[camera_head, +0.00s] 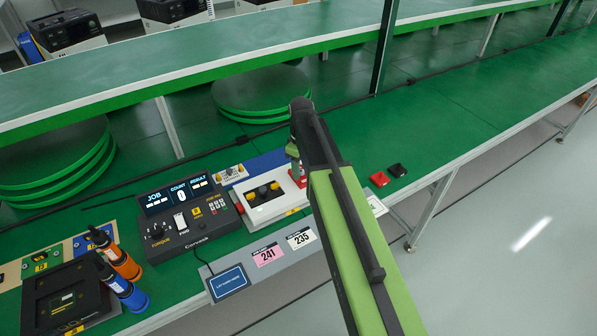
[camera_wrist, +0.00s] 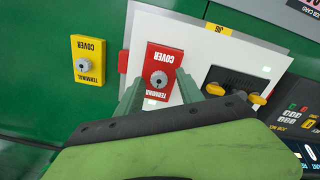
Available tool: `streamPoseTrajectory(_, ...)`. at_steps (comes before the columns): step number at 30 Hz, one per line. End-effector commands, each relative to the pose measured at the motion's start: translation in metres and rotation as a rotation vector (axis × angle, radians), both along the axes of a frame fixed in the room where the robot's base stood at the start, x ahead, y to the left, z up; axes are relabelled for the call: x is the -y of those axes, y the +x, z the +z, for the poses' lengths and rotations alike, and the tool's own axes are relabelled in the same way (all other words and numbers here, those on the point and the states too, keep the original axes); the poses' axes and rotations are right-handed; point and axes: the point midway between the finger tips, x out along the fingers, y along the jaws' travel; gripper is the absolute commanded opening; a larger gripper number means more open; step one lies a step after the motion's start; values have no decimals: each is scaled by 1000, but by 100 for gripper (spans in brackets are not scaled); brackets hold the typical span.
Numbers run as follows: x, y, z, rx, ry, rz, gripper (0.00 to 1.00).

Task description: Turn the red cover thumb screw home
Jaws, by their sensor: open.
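The red terminal cover (camera_wrist: 166,60) lies on a white plate (camera_wrist: 205,45) in the wrist view, with its lettering upside down. Its grey thumb screw (camera_wrist: 158,79) sits in the lower part of the cover. My gripper (camera_wrist: 157,86) is open and empty, one green finger on each side of the red cover and screw in the picture. I cannot tell how far above the screw the fingers are. In the head view a red edge of the cover (camera_head: 299,181) shows beside my arm, which hides the rest.
A yellow terminal cover (camera_wrist: 88,60) with its own screw lies left of the plate. Yellow-tipped terminals (camera_wrist: 236,86) are to the right. A control console (camera_head: 184,218), red block (camera_head: 379,179) and black block (camera_head: 397,170) stand on the green bench.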

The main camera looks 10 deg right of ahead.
Motion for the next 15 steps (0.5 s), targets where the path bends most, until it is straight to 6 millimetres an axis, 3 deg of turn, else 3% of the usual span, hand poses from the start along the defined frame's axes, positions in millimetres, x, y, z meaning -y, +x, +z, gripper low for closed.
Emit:
streamPoseTrajectory(1,0,0,0,0,0,0,43)
streamPoseTrajectory(11,0,0,0,0,0,-1,0)
streamPoseTrajectory(15,0,0,0,0,0,-1,0)
